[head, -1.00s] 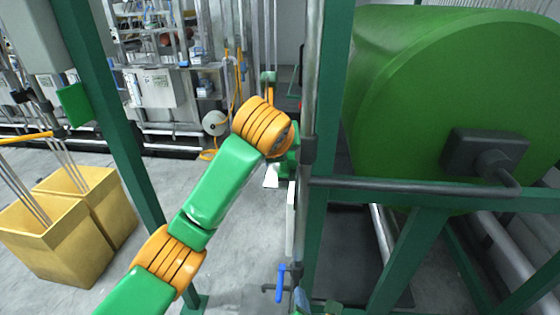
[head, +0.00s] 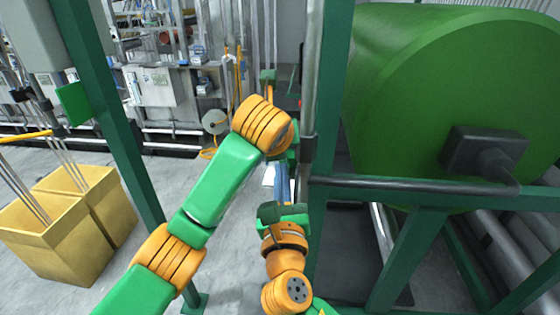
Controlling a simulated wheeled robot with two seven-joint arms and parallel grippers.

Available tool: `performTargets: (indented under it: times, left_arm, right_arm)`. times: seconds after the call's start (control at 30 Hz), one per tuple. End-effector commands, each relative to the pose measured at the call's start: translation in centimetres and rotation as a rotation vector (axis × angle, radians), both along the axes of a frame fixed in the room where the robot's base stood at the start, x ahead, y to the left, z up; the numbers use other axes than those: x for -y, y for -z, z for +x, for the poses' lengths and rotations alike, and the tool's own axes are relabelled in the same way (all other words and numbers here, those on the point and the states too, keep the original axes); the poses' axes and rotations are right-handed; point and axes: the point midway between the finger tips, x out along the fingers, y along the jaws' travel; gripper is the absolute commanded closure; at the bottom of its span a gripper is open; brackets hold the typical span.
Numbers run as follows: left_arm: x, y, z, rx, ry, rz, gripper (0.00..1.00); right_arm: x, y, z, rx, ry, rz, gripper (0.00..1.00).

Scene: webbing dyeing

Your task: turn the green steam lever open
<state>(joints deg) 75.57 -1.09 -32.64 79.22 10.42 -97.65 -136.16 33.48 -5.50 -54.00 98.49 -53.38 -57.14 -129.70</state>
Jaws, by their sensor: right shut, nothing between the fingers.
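A small green handle-like part (head: 268,75) shows beside the upright pipes beyond my left elbow; I cannot tell for sure that it is the steam lever. My right gripper (head: 281,172) points up and away beside the steel upright, its narrow blue-grey fingers shut and empty. Its tips end just below my left arm's far orange joint in the picture, and I cannot see them touch anything. My left arm crosses the middle from the lower left. Its gripper is hidden behind its own joint.
A green frame post (head: 329,100) and a dark horizontal bar (head: 400,187) stand close on the right, before a large green drum (head: 420,110). Yellow bins (head: 50,245) stand at the left. Grey floor (head: 235,250) between them is open.

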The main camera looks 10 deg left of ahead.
Motion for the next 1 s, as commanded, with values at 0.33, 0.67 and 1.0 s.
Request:
performTargets:
  times: [0.33, 0.67, 1.0]
  left_arm:
    - [-0.1, -0.2, 0.1, 0.006, -0.002, 0.0, 1.0]
    - [-0.1, -0.2, 0.0, 0.006, -0.002, 0.0, 1.0]
    - [0.1, 0.1, -0.1, -0.007, 0.002, -0.001, 0.67]
  right_arm:
    - [-0.5, -2.2, 1.5, -0.002, -0.001, 0.001, 1.0]
    - [-0.6, -2.7, 1.8, 0.0, 0.0, -0.001, 1.0]
    - [-0.6, -3.9, 2.2, 0.008, 0.002, 0.001, 1.0]
